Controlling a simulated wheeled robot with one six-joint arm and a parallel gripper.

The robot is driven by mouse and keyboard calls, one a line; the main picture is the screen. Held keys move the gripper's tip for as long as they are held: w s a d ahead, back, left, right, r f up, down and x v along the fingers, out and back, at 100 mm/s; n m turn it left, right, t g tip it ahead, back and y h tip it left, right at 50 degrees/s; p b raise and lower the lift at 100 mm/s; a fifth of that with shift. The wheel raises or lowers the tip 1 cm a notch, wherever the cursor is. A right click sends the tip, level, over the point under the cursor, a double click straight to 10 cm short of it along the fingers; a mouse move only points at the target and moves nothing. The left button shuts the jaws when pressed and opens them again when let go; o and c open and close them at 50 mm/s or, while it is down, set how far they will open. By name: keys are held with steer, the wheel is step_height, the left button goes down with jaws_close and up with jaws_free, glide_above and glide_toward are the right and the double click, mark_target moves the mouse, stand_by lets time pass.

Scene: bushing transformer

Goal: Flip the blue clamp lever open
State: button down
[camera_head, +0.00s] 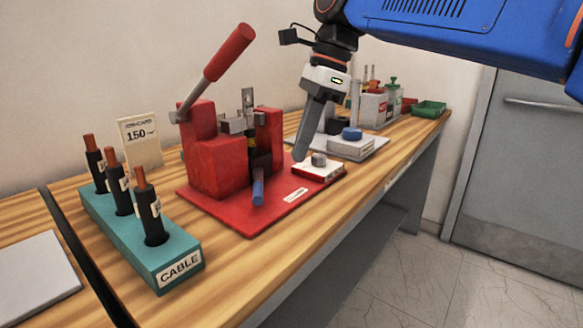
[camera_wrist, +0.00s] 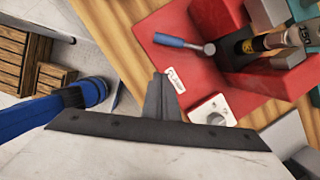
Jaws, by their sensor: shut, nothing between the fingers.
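The blue clamp lever (camera_head: 258,187) sticks out low from the front of the red press (camera_head: 220,150), over its red base plate. In the wrist view the lever (camera_wrist: 180,42) lies across the red plate, its grey end (camera_wrist: 209,48) toward the press. My gripper (camera_head: 301,155) is shut and empty, pointing down to the right of the lever, near a small white box with a grey knob (camera_head: 319,160). In the wrist view my gripper's fingertips (camera_wrist: 159,76) show beside a white label (camera_wrist: 175,80), apart from the lever.
The press's red-handled arm (camera_head: 229,52) rises at upper left. A teal cable rack (camera_head: 170,262) with black cylinders stands at front left. A grey device with a blue knob (camera_head: 352,134) and containers (camera_head: 371,109) stand behind my gripper. The bench's front edge is clear.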

steer(key=shift+v, duration=1.9)
steer(key=shift+d+f, duration=0.1)
steer(key=shift+d, duration=0.05)
steer(key=s+d+f+n+t+h, duration=0.1)
steer(key=s+d+f+n, duration=0.4)
steer(key=d+f, duration=0.4)
steer(key=s+d+f+n+t+h, duration=0.1)
steer(key=s+d+f+n+t, duration=0.1)
steer(key=s+d+f+n, duration=0.3)
steer(key=s+d+f+n+t+h, duration=0.1)
steer(key=s+d+f+n, duration=0.4)
steer(key=d+f, duration=0.7)
step_height(320, 180, down, 6)
steer(key=shift+s+d+n+t, duration=0.3)
steer(key=shift+s+t, duration=0.35)
steer(key=shift+t, duration=0.05)
